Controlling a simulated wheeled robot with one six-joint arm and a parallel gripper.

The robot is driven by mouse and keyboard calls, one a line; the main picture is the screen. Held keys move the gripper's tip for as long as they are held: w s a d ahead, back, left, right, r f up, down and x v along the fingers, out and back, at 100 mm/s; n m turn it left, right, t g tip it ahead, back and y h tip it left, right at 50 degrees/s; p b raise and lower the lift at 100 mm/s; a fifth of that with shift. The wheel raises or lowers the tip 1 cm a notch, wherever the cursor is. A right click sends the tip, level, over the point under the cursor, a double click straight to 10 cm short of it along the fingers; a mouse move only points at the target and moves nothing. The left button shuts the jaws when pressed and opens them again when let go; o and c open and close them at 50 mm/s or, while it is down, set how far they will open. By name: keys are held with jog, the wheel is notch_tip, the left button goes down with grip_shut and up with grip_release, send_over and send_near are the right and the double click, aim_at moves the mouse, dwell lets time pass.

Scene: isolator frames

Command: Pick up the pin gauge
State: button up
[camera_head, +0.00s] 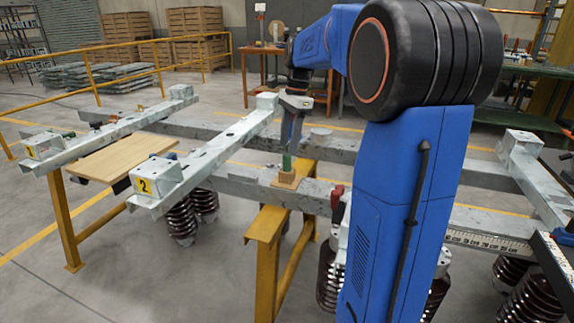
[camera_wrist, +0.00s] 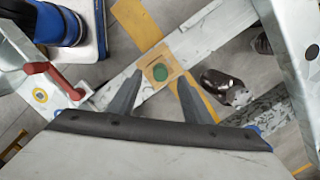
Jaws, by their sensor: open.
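The pin gauge, taken to be the green-topped piece (camera_head: 287,161), stands upright in a small wooden block (camera_head: 286,181) on a grey steel beam. In the wrist view its round green top (camera_wrist: 160,73) shows in the block (camera_wrist: 158,58). My gripper (camera_head: 291,143) is above it, pointing down. In the wrist view my gripper's fingers (camera_wrist: 161,79) are apart, one on each side of the green top. I cannot tell whether the fingertips reach down beside it. Nothing is held.
A steel crossbar marked 2 (camera_head: 155,178) runs close to the left of my gripper. A yellow trestle (camera_head: 267,226) supports the beam. A red handle (camera_wrist: 52,76) and a dark shiny part (camera_wrist: 222,84) flank the block. A wooden board (camera_head: 112,157) lies at left.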

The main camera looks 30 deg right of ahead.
jog(key=shift+w+a+f, duration=0.1)
jog(key=shift+a+f, duration=0.05)
jog(key=shift+f, duration=1.45)
jog(key=shift+w+a+f, duration=0.1)
jog(key=shift+a+f, duration=0.05)
jog(key=shift+f, duration=1.4)
jog(key=c, duration=1.1)
jog(key=shift+r, duration=0.1)
notch_tip(320, 180, up, 10)
jog(key=shift+f, duration=0.1)
notch_tip(320, 180, up, 5)
send_over(287, 155)
jog(key=shift+w, duration=0.1)
